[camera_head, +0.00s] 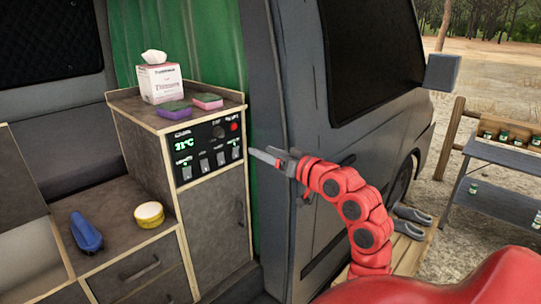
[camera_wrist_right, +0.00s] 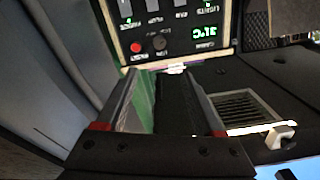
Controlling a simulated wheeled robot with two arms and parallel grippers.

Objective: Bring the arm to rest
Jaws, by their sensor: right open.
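My right arm (camera_head: 352,208) is red and jointed and comes in from the lower right. My right gripper (camera_head: 258,155) points left, close to the control panel (camera_head: 203,148) on the front of the cabinet. The panel has a green 21°C readout, several switches with green lights and a red button. In the right wrist view my right gripper (camera_wrist_right: 163,80) is open with nothing between its fingers. The panel (camera_wrist_right: 185,38) appears upside down beyond the fingertips there. I cannot tell whether a fingertip touches it. My left gripper is not in view.
A tissue box (camera_head: 160,82), a purple sponge (camera_head: 174,110) and a pink sponge (camera_head: 208,102) sit on the cabinet top. A yellow tin (camera_head: 149,214) and a blue object (camera_head: 86,232) lie on the lower counter.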

